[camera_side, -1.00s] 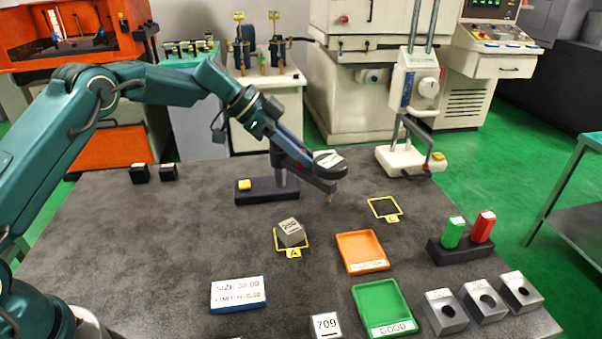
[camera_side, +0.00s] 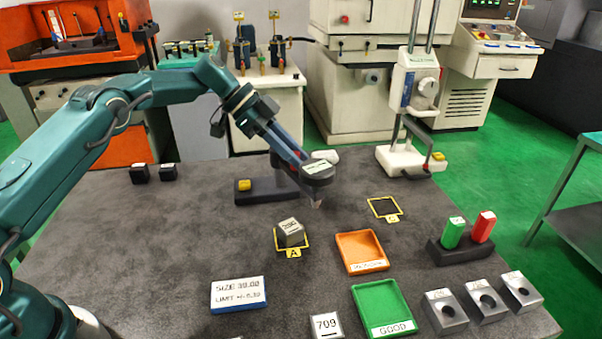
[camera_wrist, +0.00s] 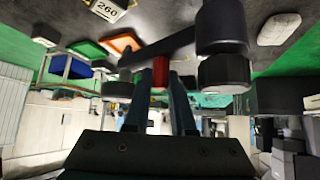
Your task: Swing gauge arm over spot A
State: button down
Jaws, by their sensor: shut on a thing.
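The gauge has a dark base (camera_side: 255,197) bearing a yellow block, with an upright post. Its gauge arm (camera_wrist: 178,45) ends in a round labelled head (camera_side: 318,170) with a pointed tip beneath. My gripper (camera_wrist: 160,82) is shut on a red piece (camera_wrist: 160,72) at the gauge arm; in the side view, its fingers are partly hidden by the head. Spot A is a yellow outline (camera_side: 293,253) with a grey labelled block (camera_side: 290,233) on it. The head is behind and slightly right of that block, not above it.
Spot C (camera_side: 384,208) is an outline to the right. An orange tray (camera_side: 361,251), a green tray (camera_side: 381,308) and a size sign (camera_side: 238,294) lie in front. A white object (camera_side: 325,156) is behind the head. The table's left side is mostly clear.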

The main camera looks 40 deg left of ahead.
jog(key=shift+r, duration=0.1)
jog(key=c, duration=0.7)
grip_release()
jog(key=shift+c, duration=0.2)
jog(key=shift+v, duration=2.55)
